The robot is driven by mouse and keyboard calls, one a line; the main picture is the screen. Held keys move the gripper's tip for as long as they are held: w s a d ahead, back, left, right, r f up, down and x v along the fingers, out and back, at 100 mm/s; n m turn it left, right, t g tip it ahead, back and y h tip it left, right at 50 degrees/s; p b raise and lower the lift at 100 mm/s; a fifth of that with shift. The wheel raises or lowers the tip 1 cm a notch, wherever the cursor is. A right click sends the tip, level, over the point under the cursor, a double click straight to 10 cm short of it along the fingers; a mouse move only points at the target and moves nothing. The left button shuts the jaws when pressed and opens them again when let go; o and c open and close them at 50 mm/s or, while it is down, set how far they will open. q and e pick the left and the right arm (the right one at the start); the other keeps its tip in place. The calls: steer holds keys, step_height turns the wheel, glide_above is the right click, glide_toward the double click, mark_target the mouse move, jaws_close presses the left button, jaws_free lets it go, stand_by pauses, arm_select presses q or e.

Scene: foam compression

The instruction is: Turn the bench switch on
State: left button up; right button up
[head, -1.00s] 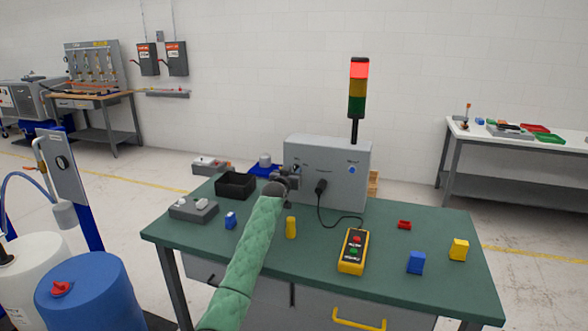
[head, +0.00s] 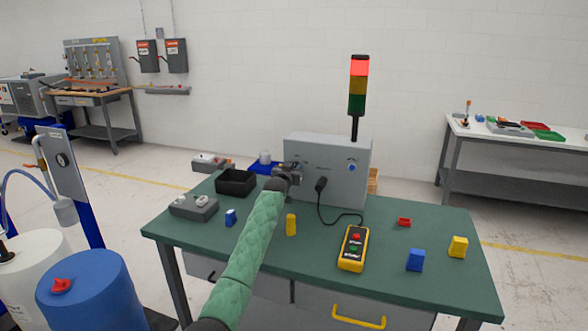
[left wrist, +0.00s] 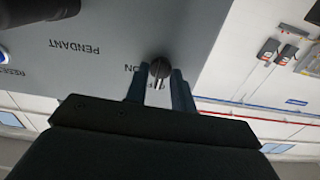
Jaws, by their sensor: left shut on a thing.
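The grey control box (head: 335,150) stands at the back of the green bench, with a blue button on its right and a black plug in its middle. My left gripper (head: 292,170) is at the left of the box's front face. In the left wrist view, the bench switch (left wrist: 160,70) is a dark round knob with a light pointer, beside "ON" and "OFF" lettering on the box (left wrist: 110,40). My left gripper's fingers (left wrist: 160,90) are on both sides of the knob, shut on it. In the head view the gripper hides the switch. My right gripper is not in view.
The stack light (head: 357,85) is lit red above the box. A yellow pendant (head: 353,248), a black bin (head: 236,182), a grey two-part fixture (head: 194,206) and several coloured blocks are on the bench (head: 400,285). The bench's right side has free room.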

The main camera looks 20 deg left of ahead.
arm_select(q)
steer(key=shift+m, duration=0.4)
steer(key=m+b, duration=0.1)
steer(key=m, duration=0.2)
steer(key=shift+f, duration=0.1)
steer(key=shift+m+b, duration=0.35)
steer(key=shift+m, duration=0.75)
steer(key=m, duration=0.2)
steer(key=shift+m, duration=0.4)
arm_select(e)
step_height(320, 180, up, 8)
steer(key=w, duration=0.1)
arm_select(q)
steer(key=m, duration=0.2)
steer(key=shift+d+m, duration=0.1)
steer(key=shift+m, duration=0.2)
steer(key=m, duration=0.3)
steer(key=m+p, duration=0.1)
steer(key=m, duration=0.2)
steer(key=shift+d+f, duration=0.1)
steer(key=shift+f, duration=0.1)
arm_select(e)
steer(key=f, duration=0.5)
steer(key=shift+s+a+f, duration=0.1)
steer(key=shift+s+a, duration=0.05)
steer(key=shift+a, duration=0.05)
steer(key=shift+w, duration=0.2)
